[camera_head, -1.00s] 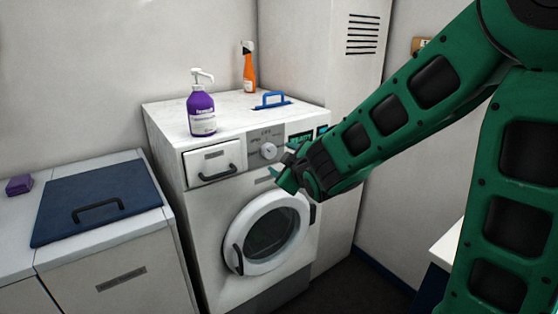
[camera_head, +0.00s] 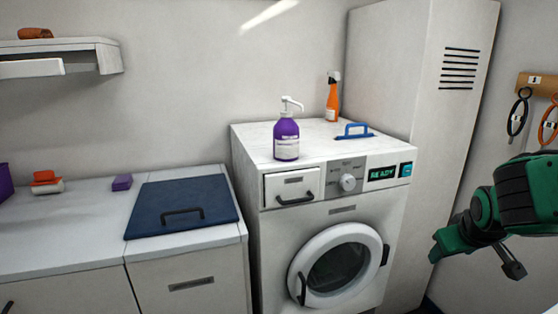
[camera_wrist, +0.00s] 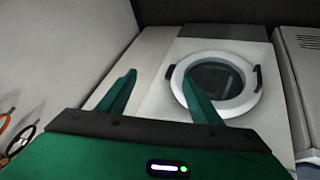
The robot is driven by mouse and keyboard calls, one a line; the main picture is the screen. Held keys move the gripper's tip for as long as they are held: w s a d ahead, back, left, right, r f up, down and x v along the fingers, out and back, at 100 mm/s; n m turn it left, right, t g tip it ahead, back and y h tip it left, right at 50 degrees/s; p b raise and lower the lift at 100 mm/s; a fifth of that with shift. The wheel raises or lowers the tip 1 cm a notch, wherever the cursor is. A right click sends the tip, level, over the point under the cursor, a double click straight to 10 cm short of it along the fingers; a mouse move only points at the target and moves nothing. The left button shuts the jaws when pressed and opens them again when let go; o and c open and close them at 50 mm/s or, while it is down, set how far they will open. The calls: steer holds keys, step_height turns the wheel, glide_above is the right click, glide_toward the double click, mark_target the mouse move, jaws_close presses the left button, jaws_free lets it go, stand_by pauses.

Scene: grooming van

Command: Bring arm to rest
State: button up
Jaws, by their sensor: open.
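My gripper (camera_head: 476,258) is at the lower right in the head view, in front of the tall cabinet and to the right of the washing machine. In the wrist view its two green fingers (camera_wrist: 158,98) are spread apart with nothing between them. The washing machine (camera_head: 254,255) stands beyond, its round door (camera_head: 335,265) closed; the machine also shows in the wrist view (camera_wrist: 170,75). The gripper is apart from it. Most of my arm is outside the head view.
A counter (camera_head: 75,225) with a dark blue lid (camera_head: 182,206) stands left. A tall cabinet (camera_head: 425,100) and a hook rack (camera_head: 540,84) are right.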

steer(key=s+m+g+y, duration=0.3)
steer(key=s+m+g, duration=0.3)
steer(key=s, duration=1.7)
steer(key=shift+f+m+g, duration=0.4)
steer(key=shift+m, duration=0.2)
steer(key=shift+w, duration=0.1)
steer(key=shift+w+f, duration=0.25)
steer(key=shift+w, duration=0.35)
